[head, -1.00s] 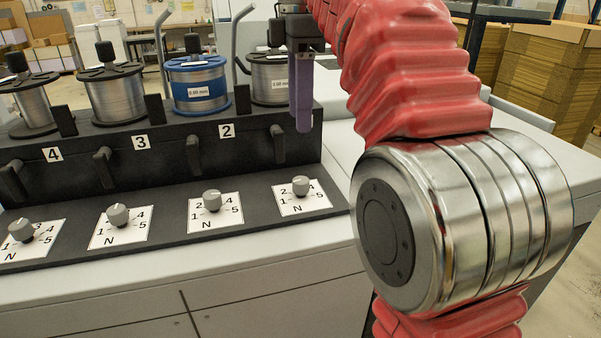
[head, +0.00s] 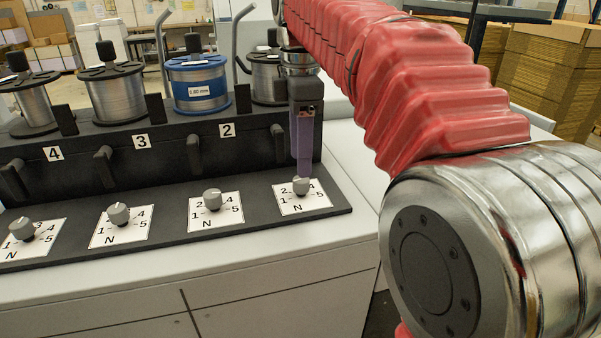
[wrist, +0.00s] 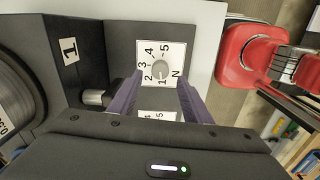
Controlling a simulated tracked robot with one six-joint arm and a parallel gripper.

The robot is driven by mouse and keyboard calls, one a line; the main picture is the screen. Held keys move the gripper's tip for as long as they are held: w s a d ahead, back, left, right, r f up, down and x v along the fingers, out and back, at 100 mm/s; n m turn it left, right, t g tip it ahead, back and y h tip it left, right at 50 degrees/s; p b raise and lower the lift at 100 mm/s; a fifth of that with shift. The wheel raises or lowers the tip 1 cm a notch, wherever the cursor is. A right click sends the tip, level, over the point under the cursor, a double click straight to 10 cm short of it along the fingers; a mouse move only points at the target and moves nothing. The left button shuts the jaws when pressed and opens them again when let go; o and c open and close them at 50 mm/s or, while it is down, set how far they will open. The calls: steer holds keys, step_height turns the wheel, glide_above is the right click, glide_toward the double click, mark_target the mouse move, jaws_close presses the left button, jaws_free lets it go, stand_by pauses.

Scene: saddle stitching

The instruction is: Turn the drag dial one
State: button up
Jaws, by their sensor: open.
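Drag dial one (head: 301,187) is a grey knob on a white plate numbered N and 1 to 5, at the right end of the dial row. Which number the pointer is at is too small to tell.
Three similar dials stand to the left: a second (head: 212,200), a third (head: 118,214) and a fourth (head: 22,230). Wire spools (head: 196,84) stand on the black rack behind, with levers (head: 193,153) on its front. The white top before the dials is clear.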

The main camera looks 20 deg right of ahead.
mark_target(301, 185)
steer(key=shift+f, duration=2.45)
steer(key=c, duration=1)
